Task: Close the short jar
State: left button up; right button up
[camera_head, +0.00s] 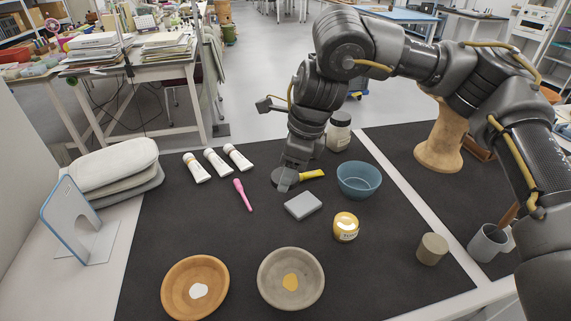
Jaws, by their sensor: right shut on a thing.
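The short jar (345,228) stands upright on the dark mat right of centre, with a pale label and a yellow top face that looks uncovered. My right gripper (285,182) points down left of and behind the jar. It is shut on a dark round thing (279,175) that looks like a lid; the fingers partly hide it, and I cannot tell whether it touches the mat. My left gripper is not in view.
A grey block (303,205) and blue bowl (359,179) are near. A taller jar (339,131) stands behind. Two bowls (168,299) (264,291) are in front.

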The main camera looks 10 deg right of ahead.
jog(key=shift+s+a+r, duration=0.1)
jog(key=shift+s+r, duration=0.15)
jog(key=shift+s, duration=0.3)
jog(key=shift+s+a+r, duration=0.1)
jog(key=shift+s+r, duration=0.1)
jog(key=shift+s, duration=0.35)
jog(key=s+d+n+g+h, duration=0.2)
jog(key=d+n, duration=0.3)
jog(key=n, duration=0.8)
jog(key=s+d+n+g+h, duration=0.2)
jog(key=d+n, duration=0.3)
jog(key=n, duration=0.8)
jog(key=shift+d+r, duration=0.25)
jog(key=shift+d, duration=0.1)
